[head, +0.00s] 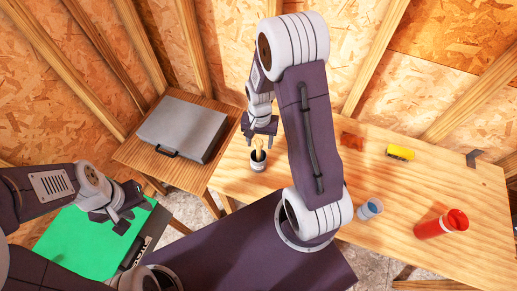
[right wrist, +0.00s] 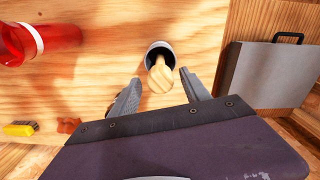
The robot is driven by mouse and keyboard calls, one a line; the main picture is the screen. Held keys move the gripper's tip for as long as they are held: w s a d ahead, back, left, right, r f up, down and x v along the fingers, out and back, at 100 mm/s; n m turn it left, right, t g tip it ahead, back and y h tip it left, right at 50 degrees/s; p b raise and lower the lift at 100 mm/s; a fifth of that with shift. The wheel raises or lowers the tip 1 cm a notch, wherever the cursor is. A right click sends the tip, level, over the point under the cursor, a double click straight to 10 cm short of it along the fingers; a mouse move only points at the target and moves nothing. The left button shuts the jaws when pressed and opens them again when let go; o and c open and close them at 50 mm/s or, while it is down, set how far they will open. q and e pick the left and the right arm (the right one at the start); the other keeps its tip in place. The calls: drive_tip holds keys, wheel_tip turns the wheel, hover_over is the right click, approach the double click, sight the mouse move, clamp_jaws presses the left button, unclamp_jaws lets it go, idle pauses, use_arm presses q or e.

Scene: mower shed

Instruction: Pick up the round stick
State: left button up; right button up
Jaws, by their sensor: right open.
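The round stick (head: 259,146) is pale wood with a rounded top and stands in a small cup (head: 258,166) on the wooden bench. In the right wrist view the stick (right wrist: 160,75) rises from the cup (right wrist: 157,48) toward the camera. My right gripper (head: 260,135) is open above the cup, with its fingers on either side of the stick's top. In the right wrist view too, the stick shows between the two fingers, with a gap on each side. My left gripper (head: 127,208) is open and empty, far to the left over a green surface.
The bench (head: 400,215) also bears a red cylinder (head: 441,224), a small blue-and-white container (head: 369,209), a yellow block (head: 400,152) and a reddish-brown piece (head: 352,141). A grey case (head: 184,128) lies on a separate table at the left. The green sheet (head: 75,245) is below my left arm.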

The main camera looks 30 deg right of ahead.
drive_tip(key=f, duration=0.4)
drive_tip(key=shift+s+a+f+p, duration=0.3)
drive_tip(key=shift+a+p, duration=0.05)
drive_tip(key=shift+p, duration=0.05)
drive_tip(key=shift+w+f, duration=0.15)
drive_tip(key=shift+f, duration=0.15)
clamp_jaws()
drive_tip(key=shift+r, duration=0.15)
wheel_tip(320, 180, up, 10)
drive_tip(key=shift+f, duration=0.1)
